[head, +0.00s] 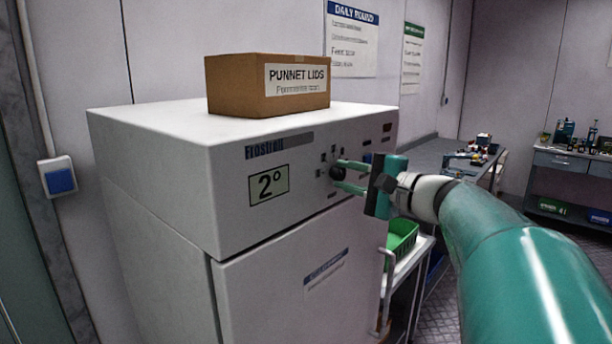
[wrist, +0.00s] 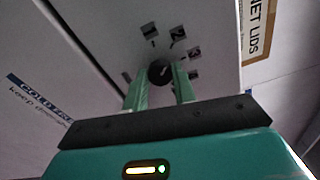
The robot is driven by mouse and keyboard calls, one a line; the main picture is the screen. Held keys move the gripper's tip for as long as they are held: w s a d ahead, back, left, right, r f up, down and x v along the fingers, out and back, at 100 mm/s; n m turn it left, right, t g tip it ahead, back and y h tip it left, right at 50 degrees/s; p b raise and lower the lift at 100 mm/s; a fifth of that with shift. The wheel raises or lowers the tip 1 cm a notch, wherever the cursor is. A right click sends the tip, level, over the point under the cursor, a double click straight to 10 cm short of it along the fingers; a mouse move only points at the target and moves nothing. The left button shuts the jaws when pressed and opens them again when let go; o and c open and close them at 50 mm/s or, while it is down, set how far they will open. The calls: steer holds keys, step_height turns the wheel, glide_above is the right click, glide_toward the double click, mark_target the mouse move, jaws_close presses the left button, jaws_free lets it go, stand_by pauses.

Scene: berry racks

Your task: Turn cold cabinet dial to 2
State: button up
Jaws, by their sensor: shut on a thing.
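The cold cabinet (head: 165,190) is a white box with a dark-lettered panel and a display (head: 268,186) reading 2°. Its small round black dial (head: 337,172) is on the upper front panel, with small dark marks around it. In the wrist view the dial (wrist: 160,72) has number tags around it, with 1, 2 (wrist: 178,34) and 3 readable. My gripper (head: 342,174) is shut on the dial, one green finger on each side. The fingers also show in the wrist view (wrist: 159,82). I cannot tell where the dial's pointer is.
A cardboard box marked PUNNET LIDS (head: 235,88) stands on top of the cabinet. A white trolley with a green tray (head: 402,238) is beside the cabinet at right. Grey benches (head: 440,150) with small items are farther back.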

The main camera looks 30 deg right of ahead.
steer(key=o, duration=1)
steer(key=shift+s+d, duration=0.1)
steer(key=v, duration=1.3)
steer(key=shift+s+d, duration=0.1)
steer(key=shift+s, duration=0.2)
